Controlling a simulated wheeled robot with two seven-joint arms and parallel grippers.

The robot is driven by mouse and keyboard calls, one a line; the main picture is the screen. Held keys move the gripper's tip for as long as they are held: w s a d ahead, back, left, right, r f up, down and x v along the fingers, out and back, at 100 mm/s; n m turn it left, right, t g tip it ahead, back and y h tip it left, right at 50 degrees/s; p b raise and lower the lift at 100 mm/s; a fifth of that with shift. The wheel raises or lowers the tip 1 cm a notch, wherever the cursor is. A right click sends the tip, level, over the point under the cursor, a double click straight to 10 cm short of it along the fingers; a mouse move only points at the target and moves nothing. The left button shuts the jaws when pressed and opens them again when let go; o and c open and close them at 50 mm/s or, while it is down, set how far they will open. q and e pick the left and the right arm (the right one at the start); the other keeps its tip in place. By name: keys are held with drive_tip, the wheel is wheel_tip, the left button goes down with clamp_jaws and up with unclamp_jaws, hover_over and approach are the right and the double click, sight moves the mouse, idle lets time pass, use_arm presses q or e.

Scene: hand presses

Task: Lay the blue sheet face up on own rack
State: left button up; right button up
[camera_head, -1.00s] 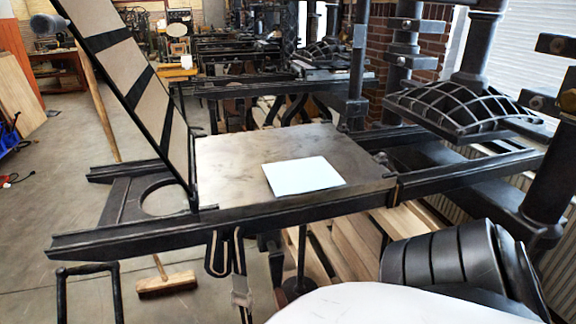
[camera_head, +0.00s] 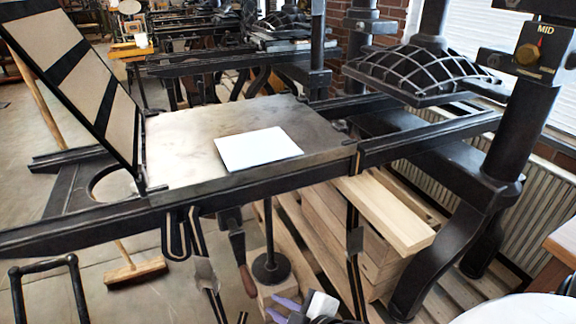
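A pale, almost white sheet (camera_head: 258,149) lies flat on the grey metal bed (camera_head: 180,165) of the near hand press. It has a faint bluish tint, and no print can be made out on its upper side. My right gripper (camera_head: 280,309) shows at the bottom edge, low in front of the press and well below the sheet. Its purple fingertips stand apart with nothing seen between them; part of it is cut off. My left gripper is out of view. No rack that I can identify is in view.
The press's hinged frame (camera_head: 75,75) stands raised and tilted at the left of the bed. A black ribbed platen (camera_head: 420,72) hangs at the right. Wooden planks (camera_head: 385,212) lie under the press. A broom (camera_head: 135,272) stands on the floor. More presses fill the background.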

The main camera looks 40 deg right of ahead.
drive_tip(key=w+d+r+n+t+h+b, duration=0.25)
drive_tip(key=w+d+r+n, duration=0.3)
drive_tip(key=w+r, duration=0.4)
drive_tip(key=n+t+h+b, duration=0.1)
drive_tip(key=n+t+h, duration=0.1)
drive_tip(key=t, duration=0.2)
approach(268, 161)
drive_tip(key=x, duration=0.7)
drive_tip(key=shift+w, duration=0.3)
drive_tip(key=shift+w+d, duration=0.15)
drive_tip(key=shift+w, duration=0.4)
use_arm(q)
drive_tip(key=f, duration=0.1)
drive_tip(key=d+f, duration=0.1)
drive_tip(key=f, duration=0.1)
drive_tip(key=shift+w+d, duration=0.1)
use_arm(e)
drive_tip(key=shift+w, duration=0.15)
drive_tip(key=shift+c, duration=0.5)
clamp_jaws()
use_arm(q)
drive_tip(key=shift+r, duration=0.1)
use_arm(e)
drive_tip(key=shift+r, duration=0.1)
